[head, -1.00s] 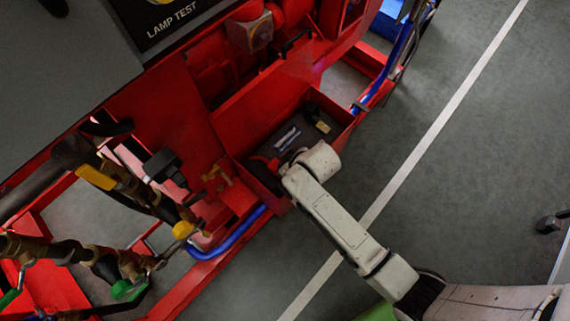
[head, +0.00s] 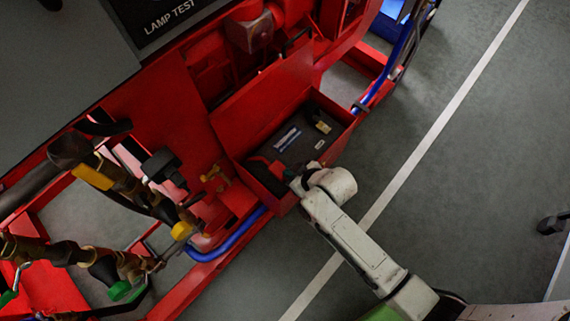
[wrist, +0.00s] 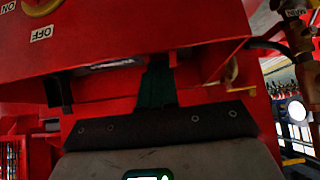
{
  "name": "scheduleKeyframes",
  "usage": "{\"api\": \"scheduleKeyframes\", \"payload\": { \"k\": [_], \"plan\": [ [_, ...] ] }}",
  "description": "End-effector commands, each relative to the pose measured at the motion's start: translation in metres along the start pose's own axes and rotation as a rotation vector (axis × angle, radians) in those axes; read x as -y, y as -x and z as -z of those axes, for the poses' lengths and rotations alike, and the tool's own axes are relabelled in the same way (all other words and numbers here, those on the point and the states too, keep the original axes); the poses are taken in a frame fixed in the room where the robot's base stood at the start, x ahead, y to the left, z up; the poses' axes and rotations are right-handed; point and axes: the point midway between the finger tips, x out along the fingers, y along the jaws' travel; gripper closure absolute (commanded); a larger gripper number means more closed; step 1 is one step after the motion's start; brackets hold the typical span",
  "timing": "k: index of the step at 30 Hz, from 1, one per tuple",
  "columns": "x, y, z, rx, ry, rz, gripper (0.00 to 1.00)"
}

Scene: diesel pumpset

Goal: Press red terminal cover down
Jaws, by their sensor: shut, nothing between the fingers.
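A dark battery (head: 300,132) sits in an open red box. A small red piece at its near left end (head: 262,164), probably the red terminal cover, shows in the head view. It is small and partly lost against the red box, so I cannot tell whether it is raised or flat. My gripper (head: 289,174) is at the near edge of the box, just right of the red piece; I cannot tell if they touch. In the wrist view my gripper's dark fingers (wrist: 156,84) are together and empty. The red cover is not clearly visible there.
The red box's flap (head: 262,100) stands up behind the battery. Brass-coloured pipework and valves (head: 120,190) crowd the left. A blue hose (head: 232,238) runs below the box. Open grey floor (head: 450,150) lies to the right.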

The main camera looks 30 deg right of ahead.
Motion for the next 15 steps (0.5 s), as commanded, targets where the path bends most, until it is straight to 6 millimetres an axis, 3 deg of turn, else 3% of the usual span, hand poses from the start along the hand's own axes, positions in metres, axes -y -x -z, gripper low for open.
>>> {"api": "scheduleKeyframes", "payload": {
  "k": [15],
  "plan": [
    [0.000,0.012,0.011,0.000,-0.001,0.000,1.00]
  ]
}}
